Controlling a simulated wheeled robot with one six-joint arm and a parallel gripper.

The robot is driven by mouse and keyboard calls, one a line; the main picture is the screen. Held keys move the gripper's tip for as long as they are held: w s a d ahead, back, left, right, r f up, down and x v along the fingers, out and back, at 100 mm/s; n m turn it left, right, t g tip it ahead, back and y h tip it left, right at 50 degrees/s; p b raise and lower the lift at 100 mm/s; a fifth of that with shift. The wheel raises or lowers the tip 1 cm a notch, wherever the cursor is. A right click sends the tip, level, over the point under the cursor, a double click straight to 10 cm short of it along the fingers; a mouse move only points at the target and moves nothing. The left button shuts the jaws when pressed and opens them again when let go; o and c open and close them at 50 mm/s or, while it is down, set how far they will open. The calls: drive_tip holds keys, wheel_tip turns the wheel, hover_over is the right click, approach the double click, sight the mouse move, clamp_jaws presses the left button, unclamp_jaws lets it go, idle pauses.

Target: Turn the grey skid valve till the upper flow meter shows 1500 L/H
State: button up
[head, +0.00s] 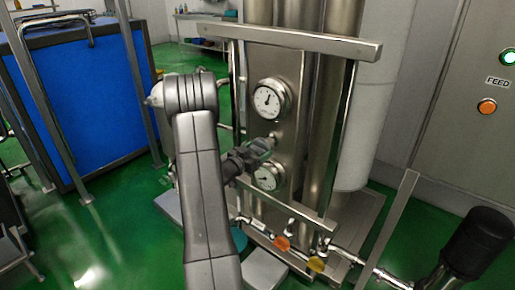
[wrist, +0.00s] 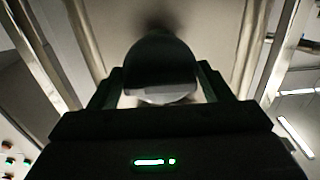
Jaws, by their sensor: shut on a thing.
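The grey skid valve (head: 263,143) sits on the steel panel between two round dials. My gripper (head: 250,152) has come in from the left and is shut on it. In the wrist view the valve (wrist: 160,62) is a dark rounded knob with a paler lower edge, between the two fingers. The upper flow meter (head: 268,99) is a white dial with its needle pointing roughly upward; its numbers are too small to read. The lower dial (head: 267,178) is partly hidden by my gripper.
Teal (head: 239,239), orange (head: 282,243) and yellow (head: 316,264) handles sit low on the skid. A steel bar (head: 300,42) crosses above the dials. A FEED panel (head: 480,80) with green and orange buttons stands at right. A blue tank (head: 85,115) stands at left.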

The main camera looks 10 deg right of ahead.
drive_tip(key=shift+f+n, duration=0.1)
drive_tip(key=shift+n, duration=0.5)
drive_tip(key=o, duration=0.7)
drive_tip(key=shift+o, duration=0.2)
drive_tip(key=shift+a, duration=0.1)
drive_tip(key=v, duration=1.3)
drive_tip(key=shift+s+a, duration=0.25)
drive_tip(key=shift+d, duration=0.1)
drive_tip(key=x, duration=1.3)
drive_tip(key=shift+w+d, duration=0.25)
drive_tip(key=shift+w, duration=0.05)
